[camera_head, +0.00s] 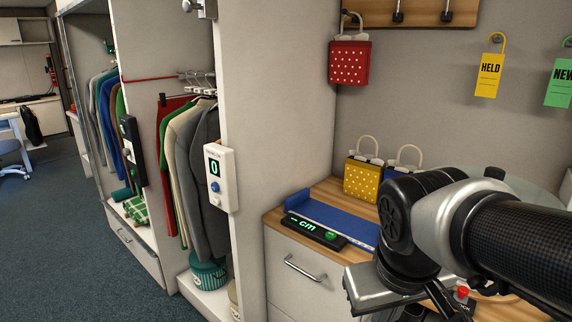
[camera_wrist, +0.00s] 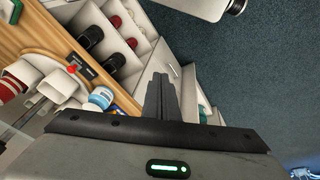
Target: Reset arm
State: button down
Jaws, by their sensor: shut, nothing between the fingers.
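My arm reaches in from the right edge in the head view, bent over the wooden counter (camera_head: 272,216). Its wrist hangs down in front of the counter, and the fingertips are not clear there. In the wrist view my gripper (camera_wrist: 161,84) is shut and empty, its two dark fingers together. The fingers point past a white cabinet and the dark carpet, touching nothing that I can make out.
A blue measuring tray (camera_head: 330,217) with a "cm" display lies on the counter beside my arm. A yellow dotted bag (camera_head: 362,182) stands behind it, and a red one (camera_head: 349,63) hangs above. Clothes hang at left. The carpet (camera_head: 70,235) is clear.

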notch_tip(320, 180, up, 24)
jog(key=s+m+t+y+p, duration=0.1)
jog(key=s+t+p, duration=0.1)
jog(key=p, duration=1.8)
jog(key=shift+a+f+m, duration=0.25)
jog(key=shift+a+m, duration=0.05)
jog(key=shift+a, duration=0.05)
